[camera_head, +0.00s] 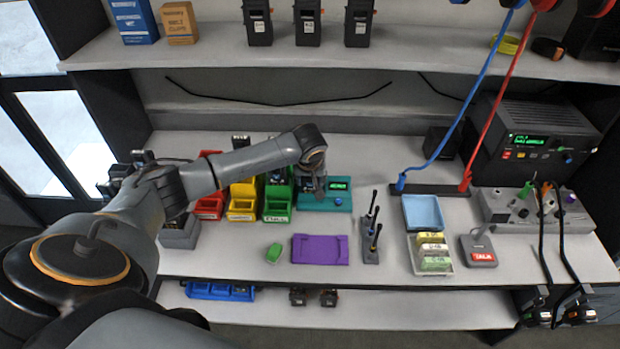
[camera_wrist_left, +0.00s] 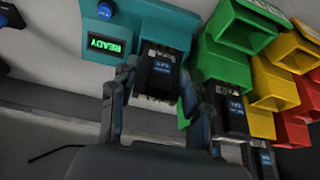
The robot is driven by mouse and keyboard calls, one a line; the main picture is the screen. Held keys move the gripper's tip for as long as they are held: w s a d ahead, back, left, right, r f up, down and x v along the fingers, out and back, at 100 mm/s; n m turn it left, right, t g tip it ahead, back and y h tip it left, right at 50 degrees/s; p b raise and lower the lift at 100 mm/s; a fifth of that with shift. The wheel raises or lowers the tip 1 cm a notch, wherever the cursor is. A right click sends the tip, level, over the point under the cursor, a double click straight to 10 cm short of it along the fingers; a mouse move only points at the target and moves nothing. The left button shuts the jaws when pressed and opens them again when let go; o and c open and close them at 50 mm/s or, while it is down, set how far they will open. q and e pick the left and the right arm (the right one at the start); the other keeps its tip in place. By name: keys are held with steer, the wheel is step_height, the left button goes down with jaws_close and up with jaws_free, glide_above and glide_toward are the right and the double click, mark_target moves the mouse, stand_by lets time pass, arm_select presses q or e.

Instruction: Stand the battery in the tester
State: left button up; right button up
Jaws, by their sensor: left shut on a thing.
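The teal tester (camera_head: 340,197) stands on the worktop right of the green bin; its small screen is lit green. In the left wrist view the tester (camera_wrist_left: 172,28) shows a blue knob and the word READY. My left gripper (camera_head: 313,190) is over the tester's left part. In the wrist view its two fingers (camera_wrist_left: 155,95) are shut on the sides of a black battery (camera_wrist_left: 160,72) with a blue-lettered label. The battery is at the tester's bay; I cannot tell whether it is fully seated. In the head view my gripper hides it. My right gripper is out of view.
Red (camera_head: 209,205), yellow (camera_head: 242,203) and green (camera_head: 278,204) bins stand left of the tester. Another black battery (camera_wrist_left: 230,108) is beside the green bin.

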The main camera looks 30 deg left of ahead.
arm_select(q)
steer(key=shift+f, duration=0.15)
steer(key=o, duration=1.3)
steer(key=v, duration=1.2)
